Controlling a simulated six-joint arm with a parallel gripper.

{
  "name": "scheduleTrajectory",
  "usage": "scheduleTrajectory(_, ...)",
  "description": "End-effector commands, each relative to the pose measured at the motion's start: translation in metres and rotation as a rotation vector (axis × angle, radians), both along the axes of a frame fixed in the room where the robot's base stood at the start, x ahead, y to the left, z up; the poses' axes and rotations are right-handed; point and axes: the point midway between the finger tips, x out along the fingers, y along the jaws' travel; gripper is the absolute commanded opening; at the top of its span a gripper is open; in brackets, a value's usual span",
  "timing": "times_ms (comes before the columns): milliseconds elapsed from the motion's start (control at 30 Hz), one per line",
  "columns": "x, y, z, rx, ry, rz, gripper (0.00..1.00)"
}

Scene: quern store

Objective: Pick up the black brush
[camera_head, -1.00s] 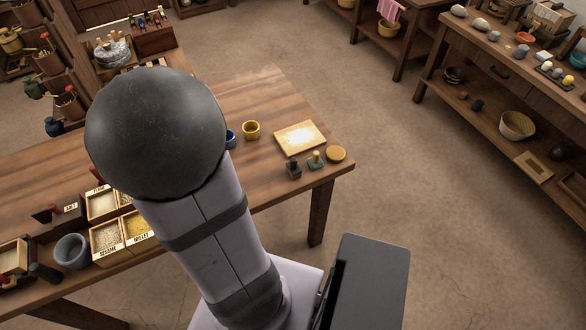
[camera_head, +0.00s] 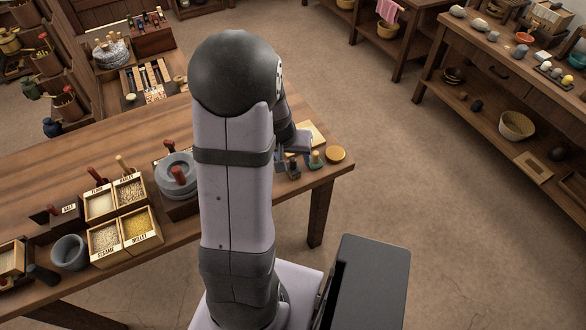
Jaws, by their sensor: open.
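A small dark object (camera_head: 294,174), which looks like the black brush, stands on the wooden table (camera_head: 268,196) near its right end, partly hidden by my gripper. My gripper (camera_head: 286,163) is open, and its fingers point down just above or beside this object. I cannot tell whether they touch it. The arm hides part of the gripper.
A green object with a wooden knob (camera_head: 316,159) stands close on the right, beside a round yellow-brown disc (camera_head: 335,154). A pale board (camera_head: 318,134) lies behind. A grey stone quern (camera_head: 177,175) and grain boxes (camera_head: 122,218) stand on the left.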

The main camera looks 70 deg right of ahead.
Motion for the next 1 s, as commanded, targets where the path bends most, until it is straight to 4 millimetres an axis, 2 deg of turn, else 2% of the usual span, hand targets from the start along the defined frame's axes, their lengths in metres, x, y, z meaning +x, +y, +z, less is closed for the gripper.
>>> scheduleTrajectory(133,0.008,-0.012,0.004,-0.054,-0.064,-0.080,0.61)
scheduleTrajectory(367,0.009,-0.012,0.003,-0.056,-0.084,-0.126,0.61)
scheduleTrajectory(600,0.009,-0.018,-0.013,-0.055,-0.083,-0.124,0.61)
scheduleTrajectory(833,0.009,-0.020,-0.019,-0.054,-0.082,-0.123,0.61)
scheduleTrajectory(1000,0.008,-0.024,-0.037,-0.053,-0.082,-0.122,0.61)
